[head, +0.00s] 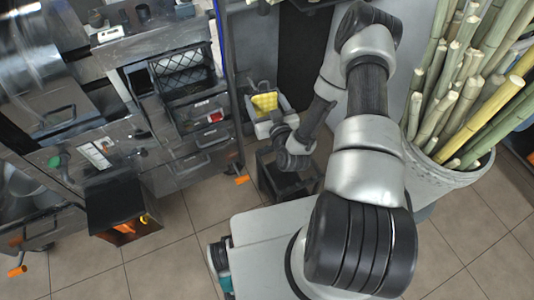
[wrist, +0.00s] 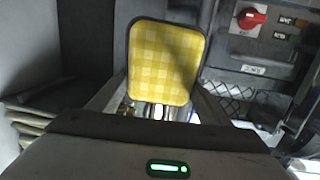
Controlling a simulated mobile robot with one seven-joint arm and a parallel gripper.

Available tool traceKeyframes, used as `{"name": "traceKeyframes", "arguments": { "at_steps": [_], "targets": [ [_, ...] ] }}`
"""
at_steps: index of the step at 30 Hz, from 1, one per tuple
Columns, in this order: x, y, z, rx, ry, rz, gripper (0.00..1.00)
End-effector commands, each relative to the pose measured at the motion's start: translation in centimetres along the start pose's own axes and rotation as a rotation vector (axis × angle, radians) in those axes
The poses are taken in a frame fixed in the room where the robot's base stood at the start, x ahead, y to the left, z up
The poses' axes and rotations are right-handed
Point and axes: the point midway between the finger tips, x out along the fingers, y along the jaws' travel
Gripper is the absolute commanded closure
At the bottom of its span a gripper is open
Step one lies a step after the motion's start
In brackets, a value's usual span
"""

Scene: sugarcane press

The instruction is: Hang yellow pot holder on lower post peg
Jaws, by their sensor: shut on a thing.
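The yellow pot holder (head: 264,103) is a checked, rounded square with a dark edge. It also shows in the wrist view (wrist: 165,60), upright and face-on between the fingers. My gripper (wrist: 160,104) is shut on its lower part. In the head view my gripper (head: 268,122) is beyond my bent arm, beside the machine. A thin upright post (head: 235,110) stands just left of it; the pot holder appears apart from it. I cannot make out the lower peg in either view.
A white bin (head: 450,175) of sugarcane stands right of my arm. A dark open box (head: 285,180) is below the gripper. Left are a black crate (head: 183,72) and drawers. The wrist view shows a red rotary switch (wrist: 251,18) at right.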

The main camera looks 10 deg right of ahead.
Motion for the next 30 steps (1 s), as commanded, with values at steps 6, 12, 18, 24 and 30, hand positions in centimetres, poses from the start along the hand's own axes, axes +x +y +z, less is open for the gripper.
{"name": "traceKeyframes", "arguments": {
  "at_steps": [6,12,18,24,30],
  "targets": [
    [0.7,0.2,12.9,-0.015,-0.05,-0.051,0.48],
    [0.7,0.2,20.4,-0.031,-0.088,-0.097,0.48],
    [0.5,0.3,23.5,-0.04,-0.104,-0.119,0.48],
    [0.9,0.2,23.8,-0.041,-0.107,-0.124,0.48],
    [2.0,0.0,23.7,-0.041,-0.105,-0.124,0.48]
  ]
}}
